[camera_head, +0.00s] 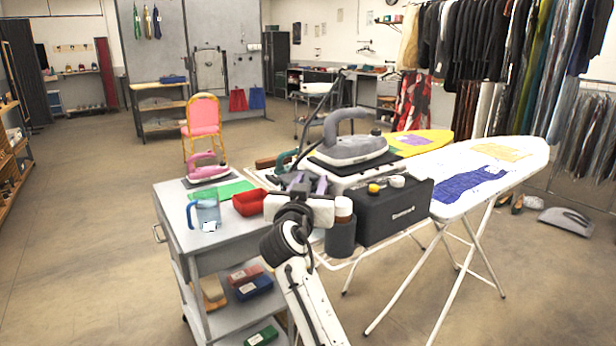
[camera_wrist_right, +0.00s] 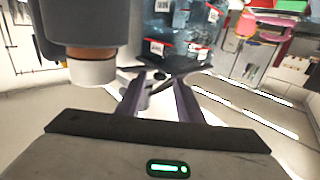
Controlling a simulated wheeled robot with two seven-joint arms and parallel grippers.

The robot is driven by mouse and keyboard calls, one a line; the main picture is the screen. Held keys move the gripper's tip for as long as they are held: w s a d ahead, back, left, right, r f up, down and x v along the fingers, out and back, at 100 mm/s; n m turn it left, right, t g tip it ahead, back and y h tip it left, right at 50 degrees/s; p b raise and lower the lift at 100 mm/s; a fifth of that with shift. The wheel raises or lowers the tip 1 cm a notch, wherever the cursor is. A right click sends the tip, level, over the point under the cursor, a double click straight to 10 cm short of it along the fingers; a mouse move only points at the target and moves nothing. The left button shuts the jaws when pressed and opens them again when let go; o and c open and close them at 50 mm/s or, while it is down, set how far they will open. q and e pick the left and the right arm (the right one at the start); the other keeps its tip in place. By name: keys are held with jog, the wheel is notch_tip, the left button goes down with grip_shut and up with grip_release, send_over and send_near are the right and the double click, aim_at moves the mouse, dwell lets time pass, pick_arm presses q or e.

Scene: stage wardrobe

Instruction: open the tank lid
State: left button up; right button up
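A dark grey box-shaped tank (camera_head: 395,212) stands at the near end of the ironing board. A yellow cap (camera_head: 374,188) and a white cap (camera_head: 397,181) sit on its top; I cannot tell which is the tank lid. My right gripper (camera_head: 307,184) is left of the box, above the trolley's right side. Its purple fingers (camera_wrist_right: 160,100) are apart, with nothing clearly held between them. A dark bottle-like cylinder (camera_head: 341,238) with a white top is just right of the gripper; it also shows close by, upside down, in the right wrist view (camera_wrist_right: 85,20). My left gripper is not in view.
A grey iron (camera_head: 350,148) rests behind the box. The trolley (camera_head: 225,235) holds a clear blue jug (camera_head: 207,214), a red tray (camera_head: 250,203) and a pink iron (camera_head: 207,168). The ironing board (camera_head: 515,155) extends right. Floor at left is clear.

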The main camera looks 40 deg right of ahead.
jog(key=shift+w+d, duration=0.15)
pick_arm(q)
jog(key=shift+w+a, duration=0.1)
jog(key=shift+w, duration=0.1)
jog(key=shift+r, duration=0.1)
pick_arm(e)
grip_shut()
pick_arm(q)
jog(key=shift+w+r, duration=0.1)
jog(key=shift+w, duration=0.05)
pick_arm(e)
jog(key=shift+r, duration=0.1)
